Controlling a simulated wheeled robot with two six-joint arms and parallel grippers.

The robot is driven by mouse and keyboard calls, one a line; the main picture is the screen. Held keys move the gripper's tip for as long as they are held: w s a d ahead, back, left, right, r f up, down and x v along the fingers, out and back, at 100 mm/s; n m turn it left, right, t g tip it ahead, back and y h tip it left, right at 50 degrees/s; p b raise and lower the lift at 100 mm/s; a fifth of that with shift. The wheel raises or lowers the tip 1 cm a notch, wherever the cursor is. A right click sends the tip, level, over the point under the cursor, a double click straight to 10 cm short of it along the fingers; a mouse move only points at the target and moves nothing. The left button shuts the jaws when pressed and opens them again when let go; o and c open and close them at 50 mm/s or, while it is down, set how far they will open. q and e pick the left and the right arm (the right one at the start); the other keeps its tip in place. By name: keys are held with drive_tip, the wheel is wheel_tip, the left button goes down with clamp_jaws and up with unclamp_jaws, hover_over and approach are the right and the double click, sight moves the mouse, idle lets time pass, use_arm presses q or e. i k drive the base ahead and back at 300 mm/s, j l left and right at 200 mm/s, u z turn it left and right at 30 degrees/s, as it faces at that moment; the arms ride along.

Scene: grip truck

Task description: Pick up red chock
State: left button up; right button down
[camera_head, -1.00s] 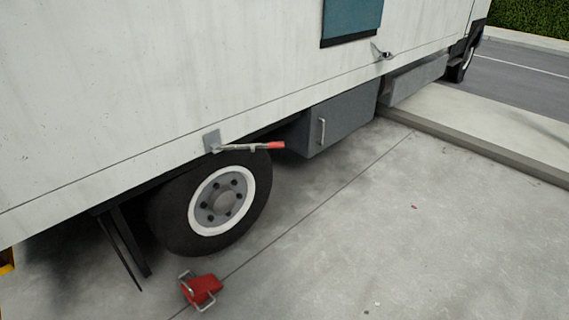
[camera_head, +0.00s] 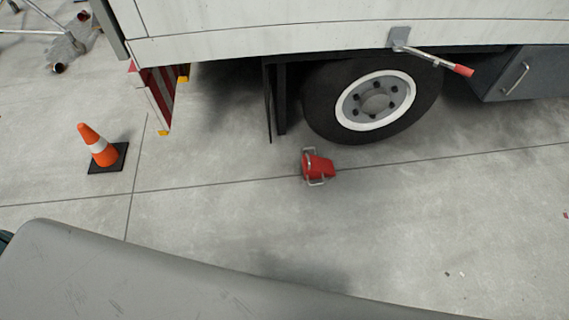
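The red chock (camera_head: 319,167) lies on the concrete ground near the middle of the head view. It has metal handles at its left and front.
The white truck (camera_head: 250,22) spans the top, with a red-tipped lever (camera_head: 437,60) and a grey box (camera_head: 519,75) at right. An orange cone (camera_head: 98,146) stands at left. A large grey surface (camera_head: 150,280) fills the lower left. Concrete around the chock is clear.

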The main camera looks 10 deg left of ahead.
sight(314, 167)
drive_tip(key=u, duration=0.2)
drive_tip(key=i+l+u, duration=0.1)
drive_tip(key=l+u, duration=0.2)
drive_tip(key=i+l+u, duration=0.1)
drive_tip(key=l+u, duration=0.15)
drive_tip(key=i+l+u, duration=0.1)
drive_tip(key=l+u, duration=0.2)
